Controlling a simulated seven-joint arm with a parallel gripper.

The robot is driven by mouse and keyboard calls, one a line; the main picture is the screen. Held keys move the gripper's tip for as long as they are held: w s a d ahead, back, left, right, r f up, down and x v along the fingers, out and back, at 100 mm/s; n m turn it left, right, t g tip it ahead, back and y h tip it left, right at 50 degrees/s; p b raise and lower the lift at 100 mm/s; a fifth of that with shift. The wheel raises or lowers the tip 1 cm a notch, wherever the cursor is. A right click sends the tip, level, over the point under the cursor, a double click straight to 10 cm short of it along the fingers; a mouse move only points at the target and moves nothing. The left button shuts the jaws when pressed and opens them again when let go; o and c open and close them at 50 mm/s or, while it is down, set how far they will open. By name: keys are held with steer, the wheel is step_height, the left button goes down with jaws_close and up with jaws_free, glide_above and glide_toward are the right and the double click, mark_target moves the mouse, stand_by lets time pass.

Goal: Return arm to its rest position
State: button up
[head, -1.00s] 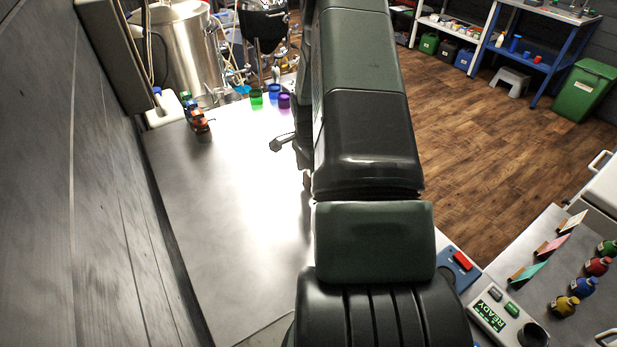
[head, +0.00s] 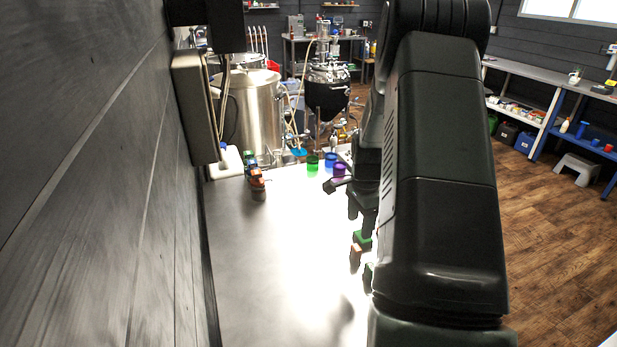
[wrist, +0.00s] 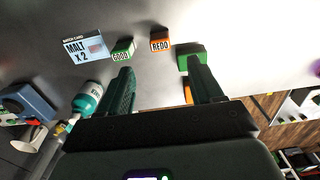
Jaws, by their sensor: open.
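My arm (head: 440,180) reaches away over the pale grey table (head: 235,255) and fills the right middle of the head view. My gripper (wrist: 160,76) is open, with its two dark fingers apart in the wrist view. I see nothing held between them. In the head view, dark parts at my arm's end show above the table, partly hidden by the arm. A green block (wrist: 192,58) shows at the right fingertip; whether they touch I cannot tell. An orange piece (wrist: 187,94) shows partly beside that finger.
Ahead in the wrist view lie a "MALT x2" card (wrist: 87,48), a green "GOOD" block (wrist: 122,49) and an orange "REDO" block (wrist: 161,41). A teal bottle (wrist: 88,98) is at left. Colored cups (head: 312,164) stand at the table's far end. A dark wall (head: 90,190) borders the left.

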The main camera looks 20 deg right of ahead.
steer(key=s+a+r+n+t, duration=0.1)
steer(key=s+a+r+n, duration=0.2)
steer(key=r, duration=0.5)
steer(key=s+a+r+n+t+h, duration=0.1)
steer(key=a+r+n, duration=0.2)
steer(key=a+r, duration=0.35)
steer(key=s+a+r+n+t, duration=0.1)
steer(key=a+r+n, duration=0.25)
steer(key=r, duration=0.45)
steer(key=s+a+r+n+t, duration=0.1)
steer(key=s+a+r+n, duration=0.2)
steer(key=s, duration=0.3)
steer(key=s+a+r+n, duration=0.3)
steer(key=s, duration=0.3)
steer(key=s+a+r+n+t+y, duration=0.1)
steer(key=s+a+r+n, duration=0.1)
steer(key=s, duration=0.5)
steer(key=shift+a+r+n+t, duration=0.3)
steer(key=shift+a+r+n, duration=0.15)
steer(key=shift+a, duration=0.65)
